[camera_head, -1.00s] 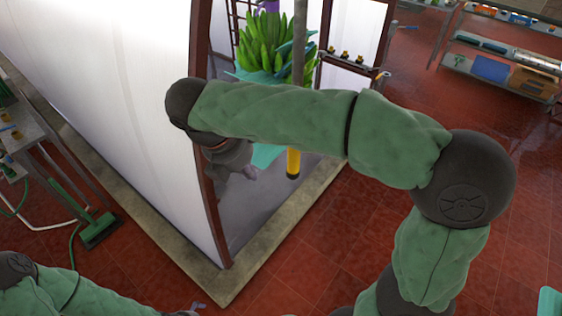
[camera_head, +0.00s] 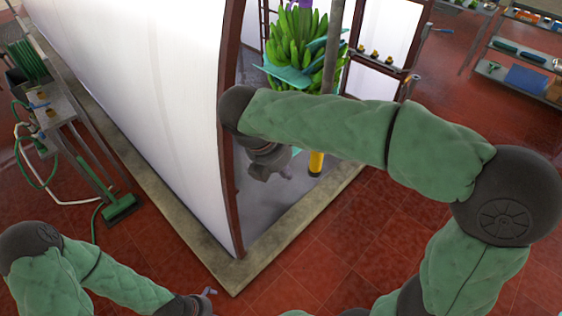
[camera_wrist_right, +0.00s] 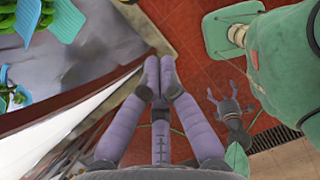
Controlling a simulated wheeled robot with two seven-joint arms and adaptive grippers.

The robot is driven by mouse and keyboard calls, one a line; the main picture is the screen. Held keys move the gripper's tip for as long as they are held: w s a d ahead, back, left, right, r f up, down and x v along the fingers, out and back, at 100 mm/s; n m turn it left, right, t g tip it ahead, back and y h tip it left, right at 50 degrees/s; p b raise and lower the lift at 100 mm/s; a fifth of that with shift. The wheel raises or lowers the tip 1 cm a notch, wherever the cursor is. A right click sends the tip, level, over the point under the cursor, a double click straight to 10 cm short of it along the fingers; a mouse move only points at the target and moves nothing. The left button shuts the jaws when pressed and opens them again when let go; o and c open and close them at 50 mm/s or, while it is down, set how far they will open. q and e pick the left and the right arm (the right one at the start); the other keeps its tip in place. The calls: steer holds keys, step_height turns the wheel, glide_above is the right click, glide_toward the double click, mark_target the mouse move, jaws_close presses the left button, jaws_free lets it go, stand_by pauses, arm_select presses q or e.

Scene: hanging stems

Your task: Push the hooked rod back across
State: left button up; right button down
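A straight grey pole (camera_head: 334,45) with a yellow lower end (camera_head: 316,162) hangs upright in front of the bananas; it appears to be the hooked rod. Its middle is behind my right forearm and its hook is out of view. My right gripper (camera_head: 283,168) is low beside the white wall's edge, left of the yellow end, with a gap between. In the right wrist view its purple-grey fingers (camera_wrist_right: 159,72) are together with nothing seen between them. My left gripper (camera_head: 208,295) is low at the bottom, far from the rod; its fingers look apart in the right wrist view (camera_wrist_right: 228,98).
A green banana bunch (camera_head: 298,45) with blue-green sheets hangs behind the rod. A white curved wall (camera_head: 140,90) with a brown edge post stands left of my right gripper. A concrete curb (camera_head: 235,272) rims the grey floor. Shelves (camera_head: 525,55) stand back right; red floor is open right.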

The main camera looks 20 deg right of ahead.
steer(key=w+d+f, duration=0.1)
steer(key=d+f, duration=0.2)
steer(key=d, duration=0.2)
steer(key=shift+d+f+p, duration=0.2)
steer(key=shift+f+p, duration=0.15)
steer(key=shift+p, duration=0.05)
steer(key=shift+d, duration=0.1)
steer(key=w+d+p, duration=0.2)
steer(key=w+d, duration=0.3)
steer(key=d, duration=0.7)
steer(key=shift+d+p, duration=0.2)
steer(key=shift+p, duration=0.1)
steer(key=shift+w+a, duration=0.1)
steer(key=shift+w, duration=0.05)
